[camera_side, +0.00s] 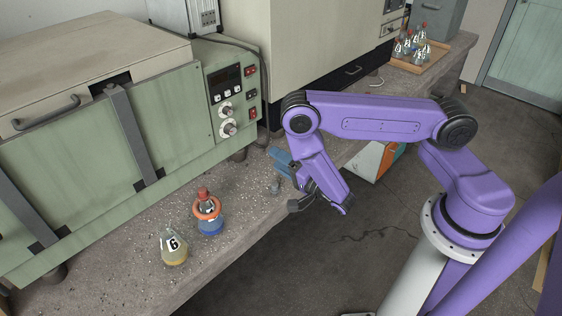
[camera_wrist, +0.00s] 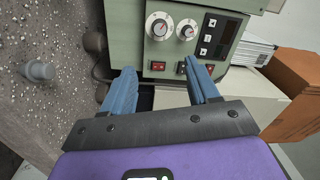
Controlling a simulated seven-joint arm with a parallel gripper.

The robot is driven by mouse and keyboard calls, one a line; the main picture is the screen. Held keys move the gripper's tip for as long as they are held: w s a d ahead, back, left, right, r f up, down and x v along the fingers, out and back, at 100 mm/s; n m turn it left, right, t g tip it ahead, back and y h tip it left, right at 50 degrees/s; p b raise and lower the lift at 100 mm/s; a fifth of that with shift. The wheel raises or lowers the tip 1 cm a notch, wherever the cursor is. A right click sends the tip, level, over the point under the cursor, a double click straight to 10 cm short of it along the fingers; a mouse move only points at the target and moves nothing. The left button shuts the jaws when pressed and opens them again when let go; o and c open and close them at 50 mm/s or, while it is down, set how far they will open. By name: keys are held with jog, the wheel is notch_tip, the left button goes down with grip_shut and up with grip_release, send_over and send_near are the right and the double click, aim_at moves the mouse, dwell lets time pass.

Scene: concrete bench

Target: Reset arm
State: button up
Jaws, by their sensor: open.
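My gripper (camera_wrist: 160,88) is open and empty in the wrist view, its two blue fingers spread apart and pointing at the control panel of the green oven. In the side view my gripper (camera_side: 279,160) is above the bench's front edge, right of the flasks and apart from them. The arm is bent, with the wrist hanging down from the purple forearm. A small grey stopper-like piece (camera_side: 275,186) stands on the bench below the fingers. It also shows at the left of the wrist view (camera_wrist: 39,71).
A flask marked 6 (camera_side: 172,246) with yellow liquid and a blue-liquid flask (camera_side: 209,216) with an orange ring and red top stand on the bench (camera_side: 130,262). The green oven (camera_side: 75,160) stands behind. A wooden tray (camera_side: 436,62) with several flasks sits at the far end.

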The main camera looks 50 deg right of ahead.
jog(key=a+r+n+g+y, duration=0.25)
jog(key=a+n+g, duration=0.35)
jog(key=a, duration=0.4)
jog(key=s+a+r+n+g+y, duration=0.1)
jog(key=s+a+r+n+g, duration=0.15)
jog(key=s, duration=0.25)
jog(key=s+a+r+n+g+y, duration=0.1)
jog(key=s+a+r+n+g, duration=0.1)
jog(key=s+n+g, duration=0.3)
jog(key=s+d+r+n+g+h, duration=0.2)
jog(key=s+d+r+n, duration=0.3)
jog(key=s+d+n, duration=0.1)
jog(key=s+d+r+n+g+h, duration=0.2)
jog(key=s+d+r+n, duration=0.3)
jog(key=s, duration=0.6)
jog(key=d+n, duration=0.2)
jog(key=d, duration=0.1)
jog(key=shift+s+r+g, duration=0.2)
jog(key=shift+s+g, duration=0.1)
jog(key=shift+g, duration=0.05)
jog(key=shift+h, duration=0.25)
